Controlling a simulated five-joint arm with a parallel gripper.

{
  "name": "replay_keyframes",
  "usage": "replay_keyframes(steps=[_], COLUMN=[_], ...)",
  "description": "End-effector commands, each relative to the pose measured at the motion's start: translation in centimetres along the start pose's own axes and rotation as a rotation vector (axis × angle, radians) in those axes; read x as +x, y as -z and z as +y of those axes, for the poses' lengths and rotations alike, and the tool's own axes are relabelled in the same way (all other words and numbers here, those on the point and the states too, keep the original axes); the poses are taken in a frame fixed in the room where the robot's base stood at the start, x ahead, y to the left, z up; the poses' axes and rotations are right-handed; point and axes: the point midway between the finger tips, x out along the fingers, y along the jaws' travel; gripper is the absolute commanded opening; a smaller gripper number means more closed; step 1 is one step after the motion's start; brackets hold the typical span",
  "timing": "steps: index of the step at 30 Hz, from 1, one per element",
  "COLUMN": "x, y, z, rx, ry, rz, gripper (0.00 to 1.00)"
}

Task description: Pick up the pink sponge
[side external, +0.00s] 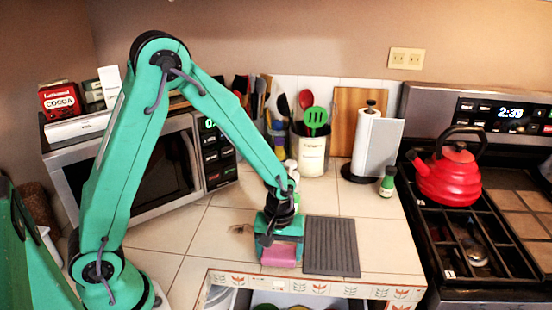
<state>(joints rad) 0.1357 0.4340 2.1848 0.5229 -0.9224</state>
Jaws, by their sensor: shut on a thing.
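The pink sponge (279,255) is at the front of the tiled counter, directly below my wrist. My gripper (279,247) points down and is shut on the sponge, with its green jaws at the sponge's sides. The upper part of the sponge is partly hidden by the jaws. I cannot tell whether the sponge still touches the counter.
A grey ribbed mat (331,246) lies just right of the sponge. An open drawer (290,307) is below the counter edge. A microwave (150,165), utensil crock (309,155), paper towel roll (372,148), green-capped bottle (387,183) and red kettle (450,178) stand behind.

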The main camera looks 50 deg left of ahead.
Motion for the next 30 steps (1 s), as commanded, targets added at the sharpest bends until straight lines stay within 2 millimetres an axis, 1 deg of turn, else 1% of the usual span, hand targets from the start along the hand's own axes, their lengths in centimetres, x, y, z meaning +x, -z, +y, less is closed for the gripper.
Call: replay_keyframes(steps=[8,11,16,30], x=[-1.1,-2.0,-4.1,-8.8], y=[0.0,0.1,0.1,-7.9], z=[0.1,0.1,0.1,0.9], rx=[0.000,0.000,0.000,0.005], ry=[-0.002,-0.003,-0.004,-0.003], rz=[0.001,0.002,0.003,0.001], gripper=[0.52,0.52,0.52,0.52])
